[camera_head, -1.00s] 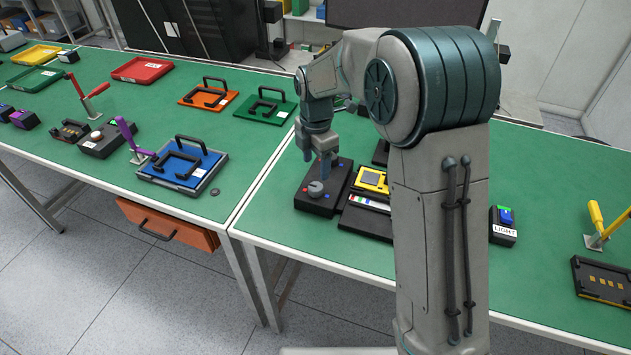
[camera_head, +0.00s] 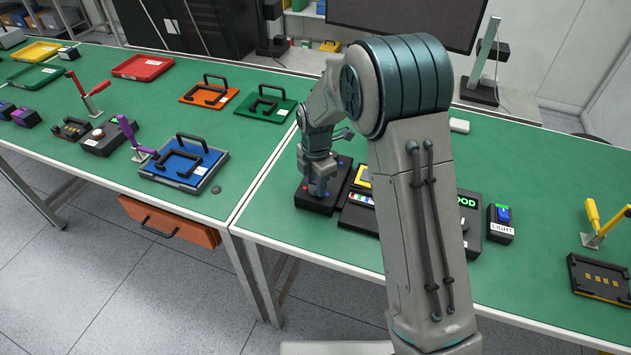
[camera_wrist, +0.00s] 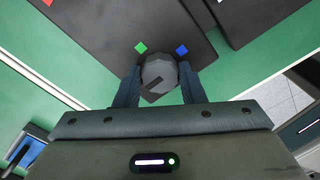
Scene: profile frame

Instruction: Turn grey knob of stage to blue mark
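The stage is a black box (camera_head: 309,203) near the left edge of the right-hand table. Its grey knob (camera_wrist: 158,70) is a faceted disc with a dark line across its lower part in the wrist view. A blue mark (camera_wrist: 182,50) lies just past the knob to the upper right, and a green mark (camera_wrist: 140,48) to the upper left. My gripper (camera_wrist: 159,82) is down at the knob, one finger on each side. Whether the fingers press on it or leave a thin gap cannot be told. In the head view the gripper (camera_head: 319,190) mostly hides the knob.
A black device with a yellow part (camera_head: 363,177) stands close to the stage's right. A box labelled LIGHT (camera_head: 501,224) and a yellow-handled clamp (camera_head: 594,222) are further right. The left table holds a blue tray (camera_head: 184,166) and several other fixtures. My arm hides part of the table.

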